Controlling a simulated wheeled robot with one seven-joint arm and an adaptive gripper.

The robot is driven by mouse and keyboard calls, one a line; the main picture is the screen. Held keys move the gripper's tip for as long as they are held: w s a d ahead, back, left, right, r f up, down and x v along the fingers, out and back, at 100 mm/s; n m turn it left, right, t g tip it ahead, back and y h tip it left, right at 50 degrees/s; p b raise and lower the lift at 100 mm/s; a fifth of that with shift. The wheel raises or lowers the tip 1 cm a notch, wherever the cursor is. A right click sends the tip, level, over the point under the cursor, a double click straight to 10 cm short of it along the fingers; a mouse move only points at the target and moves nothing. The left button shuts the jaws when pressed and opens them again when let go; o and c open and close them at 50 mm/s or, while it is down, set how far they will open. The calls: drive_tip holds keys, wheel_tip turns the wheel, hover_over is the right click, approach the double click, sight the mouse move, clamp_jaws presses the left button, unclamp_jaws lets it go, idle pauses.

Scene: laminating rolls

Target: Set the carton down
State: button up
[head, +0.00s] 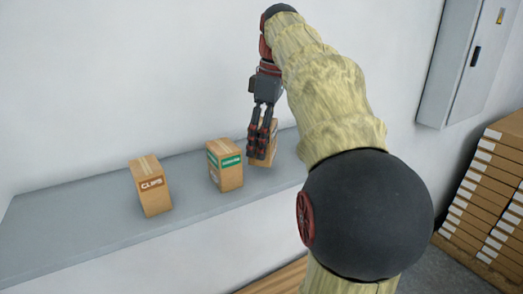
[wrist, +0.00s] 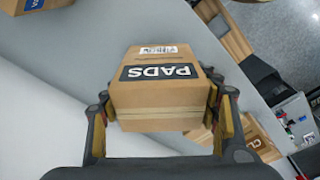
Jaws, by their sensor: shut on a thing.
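My gripper (head: 261,148) is shut on a brown cardboard carton, its fingers on both sides of it. In the wrist view the carton (wrist: 160,98) sits between the fingers (wrist: 160,122), with a dark PADS label and a barcode facing the camera. In the head view the carton (head: 272,148) is partly hidden behind the fingers, over the right part of the grey wall shelf (head: 80,228). I cannot tell whether its underside touches the shelf.
A CLIPS carton (head: 151,188) and a green-labelled carton (head: 225,166) stand on the shelf, left of my gripper. The shelf's left end is bare. A grey wall cabinet (head: 465,65) hangs at the right, above stacked cartons (head: 490,190).

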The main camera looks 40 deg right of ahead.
drive_tip(key=shift+f, duration=1.5)
drive_tip(key=shift+f, duration=0.1)
drive_tip(key=o, duration=1.3)
drive_tip(key=shift+o, duration=0.6)
drive_tip(key=r, duration=0.4)
drive_tip(key=s+r, duration=0.1)
drive_tip(key=r, duration=0.3)
drive_tip(key=d+r+p, duration=0.1)
drive_tip(key=r, duration=0.3)
drive_tip(key=shift+s, duration=0.3)
